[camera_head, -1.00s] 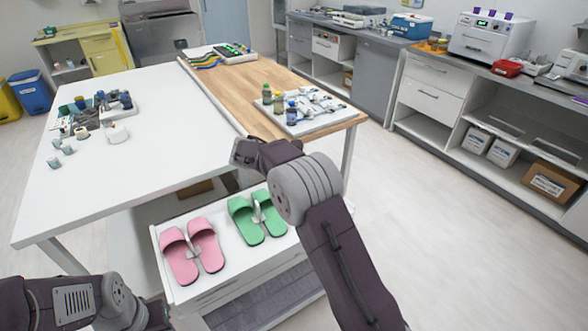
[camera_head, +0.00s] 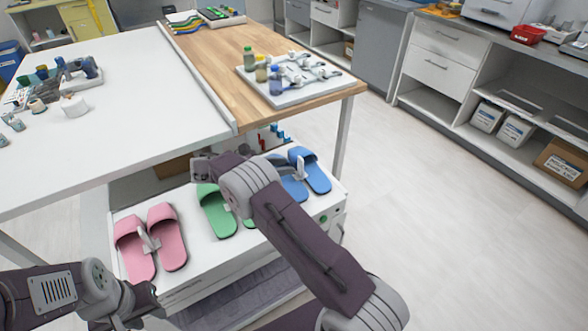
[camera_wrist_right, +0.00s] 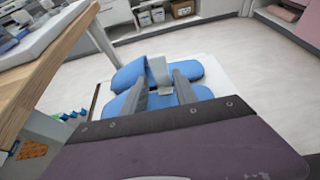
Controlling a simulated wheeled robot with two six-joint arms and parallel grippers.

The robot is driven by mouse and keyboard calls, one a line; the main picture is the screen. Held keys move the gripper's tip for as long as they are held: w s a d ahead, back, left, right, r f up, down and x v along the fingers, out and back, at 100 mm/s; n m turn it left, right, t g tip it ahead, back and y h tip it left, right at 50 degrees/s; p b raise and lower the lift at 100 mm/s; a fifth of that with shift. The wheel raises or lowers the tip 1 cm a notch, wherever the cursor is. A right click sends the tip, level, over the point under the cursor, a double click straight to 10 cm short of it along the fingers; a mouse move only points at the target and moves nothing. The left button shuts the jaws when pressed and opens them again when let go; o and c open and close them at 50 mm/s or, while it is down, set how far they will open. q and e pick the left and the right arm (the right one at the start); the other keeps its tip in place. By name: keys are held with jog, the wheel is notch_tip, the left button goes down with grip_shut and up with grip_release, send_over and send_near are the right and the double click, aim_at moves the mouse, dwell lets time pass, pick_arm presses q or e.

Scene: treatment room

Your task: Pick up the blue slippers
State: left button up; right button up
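The blue slippers (camera_head: 317,176) lie side by side at the right end of a white shelf top, with an upright pale clip (camera_head: 301,168) between them. The right arm partly hides the left one. In the right wrist view the blue slippers (camera_wrist_right: 190,70) are just beyond my right gripper (camera_wrist_right: 160,86). Its two fingers are apart, with nothing seen gripped; the pale clip shows beyond the gap. In the head view my right gripper (camera_head: 205,166) is above the green slippers, left of the blue pair. My left gripper (camera_head: 140,302) is low at the left; its fingers are unclear.
Pink slippers (camera_head: 166,240) and green slippers (camera_head: 213,212) share the white shelf top (camera_head: 203,248). A white table (camera_head: 120,120) with a wooden section (camera_head: 215,65) overhangs behind, carrying a tray of bottles (camera_head: 290,98). Floor to the right is clear.

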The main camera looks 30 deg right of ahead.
aim_at(299, 165)
jog(key=shift+x, duration=1.15)
jog(key=b+x, duration=0.1)
jog(key=x, duration=0.4)
jog(key=shift+d+f+b, duration=0.15)
jog(key=shift+b, duration=0.25)
grip_shut()
